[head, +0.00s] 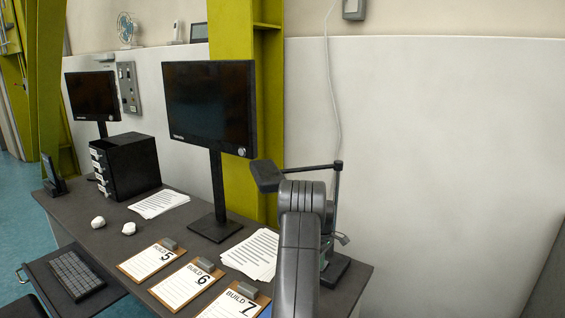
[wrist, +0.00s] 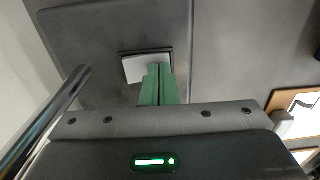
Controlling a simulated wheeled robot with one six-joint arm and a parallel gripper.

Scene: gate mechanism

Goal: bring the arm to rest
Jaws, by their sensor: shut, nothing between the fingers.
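My gripper (wrist: 158,70) shows in the wrist view as two green fingers pressed together, with nothing between them. The fingertips overlap a small pale square piece (wrist: 133,68) in that view; I cannot tell whether they touch it. In the head view my arm (head: 299,240) rises from the bottom edge at the right end of the desk (head: 120,240). My fingers are hidden there behind the arm.
A black desk lamp (head: 336,205) stands close behind my arm, its head (head: 267,175) just left of it. A monitor (head: 210,105), paper sheets (head: 252,254) and clipboards (head: 188,286) are to the left. The white wall panel (head: 440,150) at right is bare.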

